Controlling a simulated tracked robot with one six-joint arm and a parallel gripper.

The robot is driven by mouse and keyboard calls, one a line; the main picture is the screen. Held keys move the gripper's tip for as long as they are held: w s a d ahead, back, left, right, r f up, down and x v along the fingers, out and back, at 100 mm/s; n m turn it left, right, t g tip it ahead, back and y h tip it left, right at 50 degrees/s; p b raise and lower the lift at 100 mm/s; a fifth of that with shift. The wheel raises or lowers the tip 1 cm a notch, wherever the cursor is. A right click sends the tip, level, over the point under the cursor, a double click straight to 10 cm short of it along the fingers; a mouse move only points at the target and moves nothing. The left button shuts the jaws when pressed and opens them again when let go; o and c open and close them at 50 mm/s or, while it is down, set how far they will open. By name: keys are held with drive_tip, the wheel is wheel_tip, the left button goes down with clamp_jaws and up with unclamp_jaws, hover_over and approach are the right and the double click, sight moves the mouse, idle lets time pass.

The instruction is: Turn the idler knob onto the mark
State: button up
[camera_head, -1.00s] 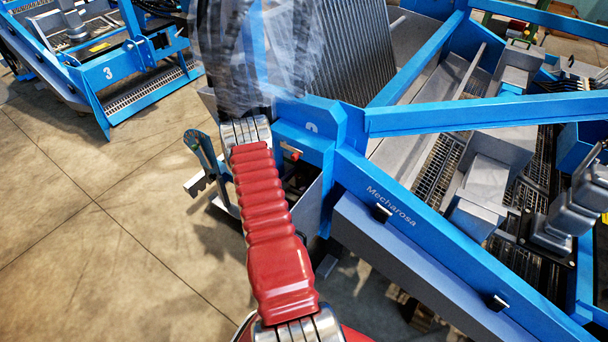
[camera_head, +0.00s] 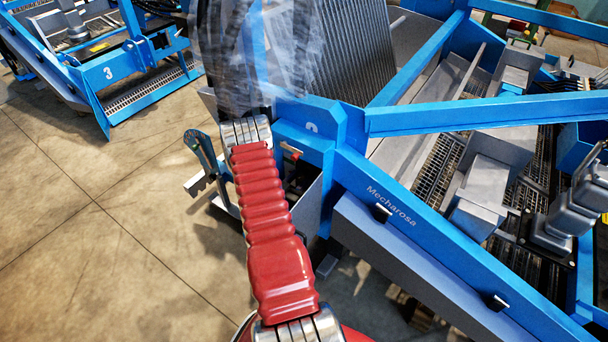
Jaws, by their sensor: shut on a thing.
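My red arm rises from the bottom edge to a silver joint. Above it, dark and see-through, smeared parts run up out of the top edge. I cannot make out my gripper's fingers, so what they hold is not seen. I cannot pick out the idler knob or its mark for certain. A small red-tipped piece (camera_head: 291,152) sticks out of the blue sieve frame (camera_head: 450,228) just right of my arm; I cannot tell if it is the knob.
The sieve frame marked "Mecharosa" fills the right side, with grey boxes (camera_head: 500,150) and mesh inside. A blue bracket (camera_head: 205,150) stands left of my arm. Another blue frame marked 3 (camera_head: 125,68) stands at the upper left. The concrete floor (camera_head: 90,240) at left is clear.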

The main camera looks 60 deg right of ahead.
drive_tip(key=shift+m, duration=0.5)
drive_tip(key=m, duration=0.9)
drive_tip(key=shift+m, duration=0.4)
drive_tip(key=m, duration=0.5)
drive_tip(key=shift+f, duration=0.1)
drive_tip(key=m, duration=0.6)
drive_tip(key=shift+s, duration=0.1)
drive_tip(key=shift+f, duration=0.1)
drive_tip(key=o, duration=1.1)
drive_tip(key=shift+c, duration=0.2)
